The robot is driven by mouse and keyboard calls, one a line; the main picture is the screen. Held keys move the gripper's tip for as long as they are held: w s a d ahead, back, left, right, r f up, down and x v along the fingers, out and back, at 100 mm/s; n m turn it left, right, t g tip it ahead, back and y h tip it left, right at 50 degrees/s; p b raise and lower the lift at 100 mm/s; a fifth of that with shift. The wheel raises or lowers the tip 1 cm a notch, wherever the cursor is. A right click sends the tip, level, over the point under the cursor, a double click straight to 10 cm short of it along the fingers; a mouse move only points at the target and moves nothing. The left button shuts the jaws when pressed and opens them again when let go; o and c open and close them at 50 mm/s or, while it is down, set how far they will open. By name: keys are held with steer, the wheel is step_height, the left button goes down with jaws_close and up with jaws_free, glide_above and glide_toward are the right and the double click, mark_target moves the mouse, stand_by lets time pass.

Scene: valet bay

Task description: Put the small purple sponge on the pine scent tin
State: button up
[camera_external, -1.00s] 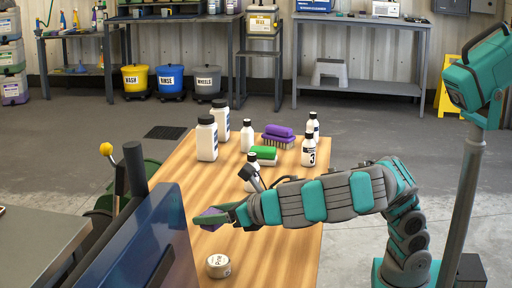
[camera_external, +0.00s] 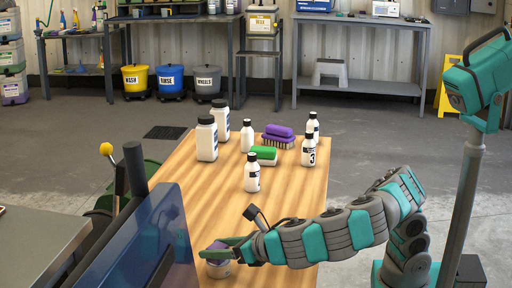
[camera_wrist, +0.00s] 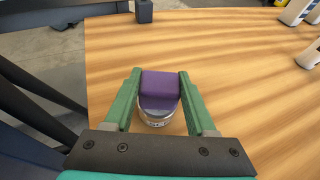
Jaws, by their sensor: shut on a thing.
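The small purple sponge (camera_wrist: 160,89) is between the two green fingers of my gripper (camera_wrist: 158,92), which is shut on it. In the external view my gripper (camera_external: 214,252) is low over the near part of the table, and the sponge is mostly hidden by the fingers. The round pale pine scent tin (camera_wrist: 157,117) shows directly below the sponge in the wrist view. In the external view the tin (camera_external: 219,271) is under my gripper, its top hidden. The sponge looks to be at or just above the tin's top; I cannot tell whether they touch.
On the wooden table (camera_external: 190,215), several white bottles (camera_external: 252,174), a green brush (camera_external: 264,155) and a purple brush (camera_external: 279,137) stand farther back. A dark blue panel (camera_external: 150,240) rises close to the left of my gripper. The table between gripper and bottles is clear.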

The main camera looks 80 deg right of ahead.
steer(key=o, duration=1.3)
steer(key=v, duration=1.2)
steer(key=shift+r, duration=0.1)
